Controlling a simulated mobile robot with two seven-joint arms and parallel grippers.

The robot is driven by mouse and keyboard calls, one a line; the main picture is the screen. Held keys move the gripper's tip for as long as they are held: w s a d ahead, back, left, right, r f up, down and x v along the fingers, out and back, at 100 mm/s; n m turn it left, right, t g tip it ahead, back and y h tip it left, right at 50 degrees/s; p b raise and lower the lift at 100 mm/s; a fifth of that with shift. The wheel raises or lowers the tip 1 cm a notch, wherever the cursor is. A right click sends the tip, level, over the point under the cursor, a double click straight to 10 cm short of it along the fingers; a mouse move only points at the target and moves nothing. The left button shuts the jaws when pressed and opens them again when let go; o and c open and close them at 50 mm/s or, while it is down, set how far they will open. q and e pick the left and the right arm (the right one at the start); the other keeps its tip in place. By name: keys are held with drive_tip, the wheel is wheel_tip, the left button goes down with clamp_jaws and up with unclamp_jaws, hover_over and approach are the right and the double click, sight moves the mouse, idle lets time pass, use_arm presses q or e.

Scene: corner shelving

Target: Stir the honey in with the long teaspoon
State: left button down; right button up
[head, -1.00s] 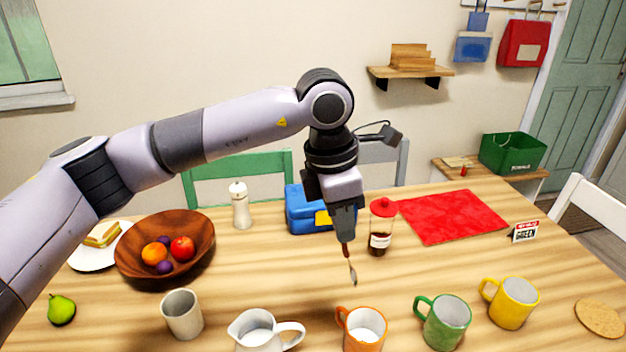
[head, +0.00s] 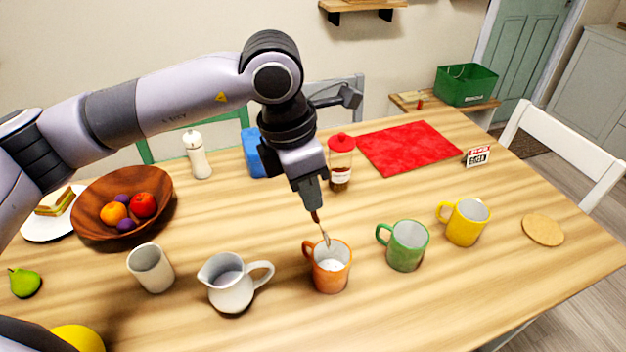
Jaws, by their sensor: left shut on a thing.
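My left gripper (head: 311,203) is shut on the handle of the long teaspoon (head: 322,231), which points down with its bowl lowest. The spoon's bowl appears at the far rim of the orange mug (head: 330,280); I cannot tell whether it is above the mug or just inside. The mug stands upright with its handle to the left, and something pale shows inside. A jar with a red lid (head: 341,143) and a label stands behind, right of my gripper; its contents look dark. My right gripper is out of view.
A white jug (head: 231,290) and a grey cup (head: 151,268) stand left of the orange mug. A green mug (head: 408,247) and a yellow mug (head: 466,222) stand right. A wooden bowl of fruit (head: 86,213) and a red cloth (head: 408,148) lie farther back.

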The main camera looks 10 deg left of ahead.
use_arm(q)
wheel_tip(320, 180, down, 11)
drive_tip(key=b, duration=0.9)
drive_tip(key=shift+w+d+b, duration=0.3)
drive_tip(key=shift+d+b, duration=0.1)
drive_tip(key=shift+d, duration=0.05)
